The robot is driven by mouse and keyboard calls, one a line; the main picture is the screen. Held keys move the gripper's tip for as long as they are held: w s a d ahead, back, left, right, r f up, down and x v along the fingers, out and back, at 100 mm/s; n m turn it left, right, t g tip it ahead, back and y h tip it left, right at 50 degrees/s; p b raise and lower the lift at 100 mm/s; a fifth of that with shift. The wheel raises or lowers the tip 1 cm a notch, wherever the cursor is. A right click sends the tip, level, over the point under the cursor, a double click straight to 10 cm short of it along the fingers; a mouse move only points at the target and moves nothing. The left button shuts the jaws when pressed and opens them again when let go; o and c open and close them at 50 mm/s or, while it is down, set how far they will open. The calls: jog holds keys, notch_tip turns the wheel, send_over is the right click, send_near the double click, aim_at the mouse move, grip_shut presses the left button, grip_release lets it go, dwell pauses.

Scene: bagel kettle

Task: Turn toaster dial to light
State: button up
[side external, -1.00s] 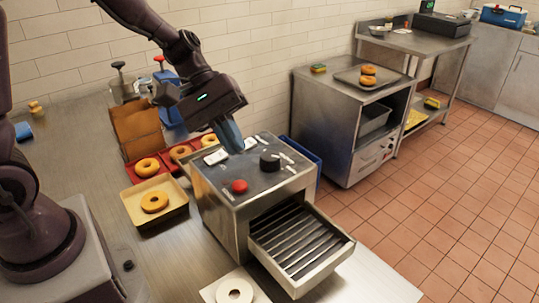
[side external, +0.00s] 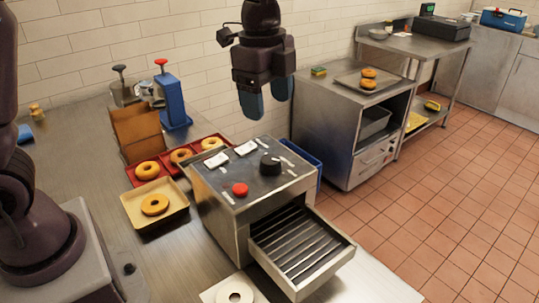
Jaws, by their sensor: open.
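The toaster (side external: 222,208) is a steel box on the steel table, with a dark top panel. Its black dial (side external: 269,164) stands on the right part of that panel, with white marks around it too small to read. A red button (side external: 240,189) and two white switches or labels lie on the same panel. My gripper (side external: 265,104) hangs above and behind the toaster, pointing down, with its blue fingers apart and nothing between them. It is clear of the dial, which is in full view.
A slatted tray (side external: 303,250) sticks out of the toaster front. A red tray (side external: 190,148) and a tan tray (side external: 172,213) with bagels stand at left. A blue pump bottle (side external: 171,101) stands behind them. A steel oven cabinet (side external: 335,125) is to the right.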

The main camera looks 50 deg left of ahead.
aim_at(270, 159)
jog(key=f, duration=0.4)
jog(key=f+m, duration=0.1)
jog(key=f, duration=0.3)
jog(key=w+f+m, duration=0.1)
jog(key=f, duration=0.3)
jog(key=shift+a+f, duration=0.35)
jog(key=shift+f, duration=0.05)
jog(key=c, duration=0.9)
